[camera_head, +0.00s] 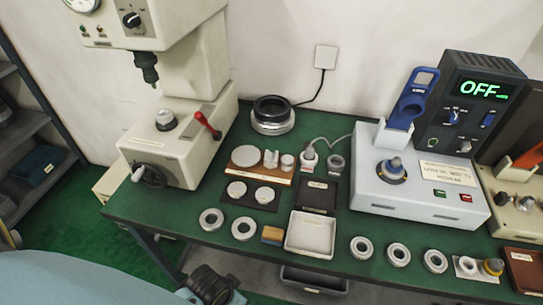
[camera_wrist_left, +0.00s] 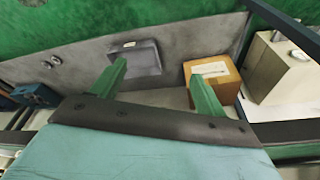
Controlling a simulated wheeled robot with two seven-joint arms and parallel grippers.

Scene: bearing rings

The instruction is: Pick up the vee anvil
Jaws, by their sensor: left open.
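The vee anvil (camera_head: 271,159) appears to be the small pale metal piece with a notched top. It stands upright on a wooden rack (camera_head: 251,175), between a pale round disc (camera_head: 246,156) and a small pale cylinder (camera_head: 288,162). My left gripper (camera_wrist_left: 158,84) shows in the left wrist view with its two green fingers wide apart and nothing between them. The anvil is not in that view, and the gripper is away from it. I cannot make out the left fingers in the head view. My right gripper is in neither view.
A cream press (camera_head: 180,130) with a red lever stands left of the rack. Behind is a dark-and-silver ring (camera_head: 272,115); in front are two discs on a dark mat (camera_head: 261,205) and an empty white tray (camera_head: 311,234). A cardboard box (camera_wrist_left: 213,78) shows in the wrist view.

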